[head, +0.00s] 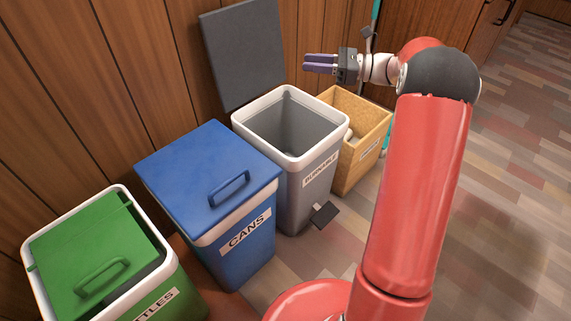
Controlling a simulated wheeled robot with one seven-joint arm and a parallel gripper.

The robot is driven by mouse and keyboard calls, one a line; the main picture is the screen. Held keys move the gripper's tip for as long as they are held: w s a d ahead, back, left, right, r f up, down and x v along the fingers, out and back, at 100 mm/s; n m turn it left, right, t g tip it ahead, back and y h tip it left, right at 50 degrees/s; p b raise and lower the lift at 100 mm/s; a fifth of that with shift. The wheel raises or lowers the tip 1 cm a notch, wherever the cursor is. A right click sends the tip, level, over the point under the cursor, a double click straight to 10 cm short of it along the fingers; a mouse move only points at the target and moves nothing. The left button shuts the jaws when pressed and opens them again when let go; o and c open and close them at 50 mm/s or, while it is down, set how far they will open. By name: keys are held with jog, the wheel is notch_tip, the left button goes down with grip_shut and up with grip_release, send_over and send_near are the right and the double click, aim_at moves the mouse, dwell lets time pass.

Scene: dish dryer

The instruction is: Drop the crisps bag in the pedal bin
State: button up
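The grey pedal bin (308,201) stands in the middle with a white rim and a label that seems to read "BURNABLE". Its dark grey lid (243,54) is raised against the wall. The part of the inside that I see is bare grey. Its dark pedal (323,215) sticks out at the floor. My gripper (306,63) is above the bin's far right side and points left. Its two purple fingers lie close together, and I cannot tell whether there is a gap between them. No crisps bag shows in this view.
A blue "CANS" bin (235,252) with its lid down stands left of the pedal bin. A green bottles bin (170,293) is at the front left. A wooden box (352,174) with things inside stands on the right. Open floor (510,190) lies at the right.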

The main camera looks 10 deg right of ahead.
jog(key=v, duration=0.4)
jog(key=shift+d, duration=0.2)
